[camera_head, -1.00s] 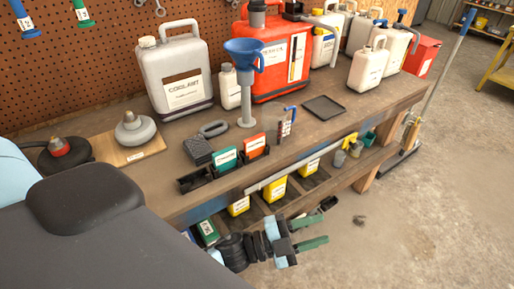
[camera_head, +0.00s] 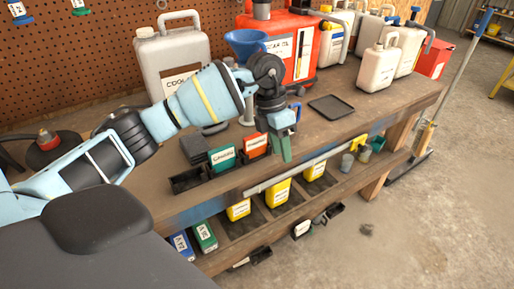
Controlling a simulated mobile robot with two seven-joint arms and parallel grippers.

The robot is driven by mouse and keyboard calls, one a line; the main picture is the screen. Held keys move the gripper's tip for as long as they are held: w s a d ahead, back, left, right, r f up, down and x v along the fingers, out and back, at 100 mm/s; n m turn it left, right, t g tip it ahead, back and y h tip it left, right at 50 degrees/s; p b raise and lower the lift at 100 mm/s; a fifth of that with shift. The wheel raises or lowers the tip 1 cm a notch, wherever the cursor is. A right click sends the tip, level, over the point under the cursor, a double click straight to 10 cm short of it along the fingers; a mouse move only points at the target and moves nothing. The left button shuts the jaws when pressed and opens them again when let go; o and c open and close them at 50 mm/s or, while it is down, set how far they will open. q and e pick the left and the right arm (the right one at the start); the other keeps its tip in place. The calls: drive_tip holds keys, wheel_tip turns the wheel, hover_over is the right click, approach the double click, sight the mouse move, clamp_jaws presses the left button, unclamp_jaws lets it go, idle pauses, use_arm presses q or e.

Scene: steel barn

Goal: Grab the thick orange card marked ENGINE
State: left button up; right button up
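The orange card (camera_head: 256,145) with a white label stands upright in a black slotted holder (camera_head: 187,182) on the bench. Its lettering is too small to read. A green card (camera_head: 222,159) stands to its left. My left arm reaches in from the left above the holder. My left gripper (camera_head: 284,152) points down, its green fingers just right of the orange card at the holder's right end. The fingers overlap in this view, so their gap and any contact with the card cannot be told. My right gripper is not in view.
A dark block (camera_head: 193,149) lies behind the holder. A blue funnel (camera_head: 245,44), a grey coolant jug (camera_head: 165,50) and a red canister (camera_head: 300,62) stand behind my arm. A flat black tray (camera_head: 331,107) lies to the right. Yellow containers (camera_head: 239,210) sit on the lower shelf.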

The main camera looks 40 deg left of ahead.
sight(255, 135)
use_arm(q)
drive_tip(key=a+r+y, duration=0.1)
drive_tip(key=a+r, duration=0.1)
drive_tip(key=a, duration=0.1)
drive_tip(key=w+a+r+n+y, duration=0.1)
drive_tip(key=a+r, duration=0.1)
drive_tip(key=a+r+y, duration=0.1)
drive_tip(key=a, duration=0.2)
drive_tip(key=shift+w+a+r+t+y, duration=0.2)
drive_tip(key=shift+a+r+t+y, duration=0.1)
drive_tip(key=shift+r, duration=0.1)
drive_tip(key=shift+f, duration=3.95)
clamp_jaws()
